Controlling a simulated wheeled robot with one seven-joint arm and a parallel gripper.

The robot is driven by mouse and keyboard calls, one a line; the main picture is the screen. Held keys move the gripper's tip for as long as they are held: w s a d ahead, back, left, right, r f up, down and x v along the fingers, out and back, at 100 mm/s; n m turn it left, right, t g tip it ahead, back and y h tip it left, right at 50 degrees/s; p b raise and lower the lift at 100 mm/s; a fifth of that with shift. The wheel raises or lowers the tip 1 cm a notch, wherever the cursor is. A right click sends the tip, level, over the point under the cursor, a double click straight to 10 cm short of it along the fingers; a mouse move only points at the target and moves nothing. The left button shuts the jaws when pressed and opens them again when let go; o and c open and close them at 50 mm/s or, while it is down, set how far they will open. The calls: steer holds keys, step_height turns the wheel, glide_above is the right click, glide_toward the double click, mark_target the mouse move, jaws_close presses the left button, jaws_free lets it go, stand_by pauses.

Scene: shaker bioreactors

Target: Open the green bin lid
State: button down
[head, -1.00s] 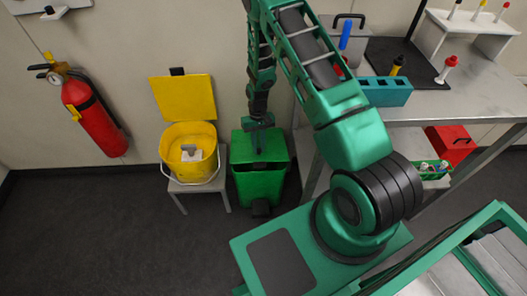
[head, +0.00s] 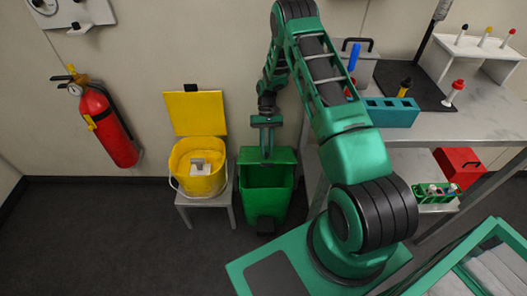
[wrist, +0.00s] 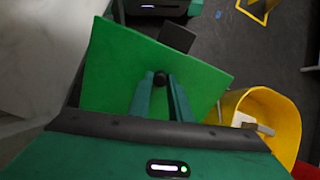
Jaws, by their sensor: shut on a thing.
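The green bin (head: 262,207) stands on the floor at the wall, with its dark inside showing below the raised lid (head: 283,156). In the wrist view the lid is a flat green panel (wrist: 112,72) with a small black knob (wrist: 160,79) near its middle. My gripper (head: 266,155) is at the lid in the head view. In the wrist view its fingers (wrist: 160,88) are closed around the knob. The bin's inside is hidden in the wrist view. The exact lid angle is hard to judge.
A yellow bin (head: 199,183) with its lid up stands on a small stool just left of the green bin. A red fire extinguisher (head: 108,128) hangs on the wall. A bench (head: 440,125) stands to the right. Floor at the front left is clear.

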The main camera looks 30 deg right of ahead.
steer(key=shift+w, duration=0.15)
steer(key=c, duration=1.6)
jaws_free()
step_height(320, 180, up, 4)
steer(key=shift+w+f, duration=0.1)
steer(key=s+a+r, duration=0.1)
steer(key=a+r, duration=0.1)
steer(key=a, duration=0.1)
steer(key=s+a+r, duration=0.2)
steer(key=a, duration=0.2)
steer(key=s+a+r, duration=0.1)
steer(key=a+r, duration=0.2)
steer(key=a, duration=0.1)
steer(key=shift+s, duration=0.15)
